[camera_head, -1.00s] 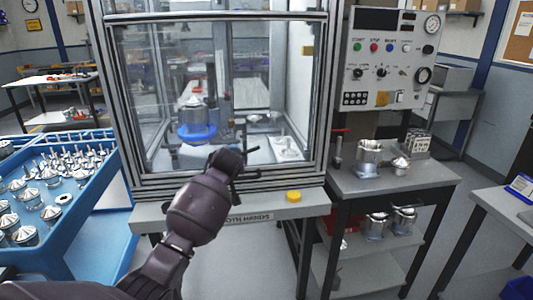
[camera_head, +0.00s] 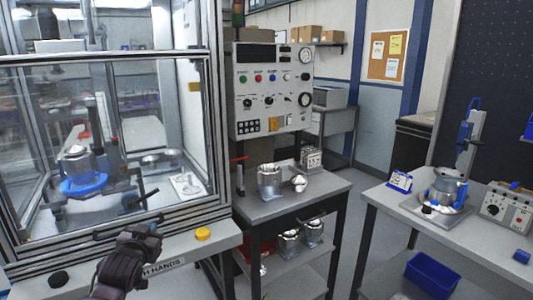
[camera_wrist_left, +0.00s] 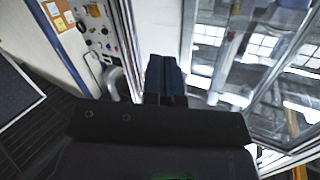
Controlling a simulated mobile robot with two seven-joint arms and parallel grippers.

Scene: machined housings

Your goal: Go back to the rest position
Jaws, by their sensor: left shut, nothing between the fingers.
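My left gripper (camera_head: 127,214) shows at the lower left of the head view, in front of the glass-walled test cabinet and above its front ledge. Its fingers are shut with nothing between them. In the left wrist view the closed fingers (camera_wrist_left: 165,80) point toward the cabinet's frame and glass (camera_wrist_left: 275,45). My right gripper is not in view. Inside the cabinet (camera_head: 222,130), a metal housing (camera_head: 78,163) sits on a blue ring fixture (camera_head: 84,186) behind the glass.
A yellow button (camera_head: 203,234) and a black button (camera_head: 59,278) are on the ledge. A control panel (camera_head: 273,90) stands behind a side table (camera_head: 325,190) with metal housings. At right, a bench (camera_head: 385,197) holds a fixture with a housing (camera_head: 448,186); a blue bin (camera_head: 435,275) is below. Floor shows between them.

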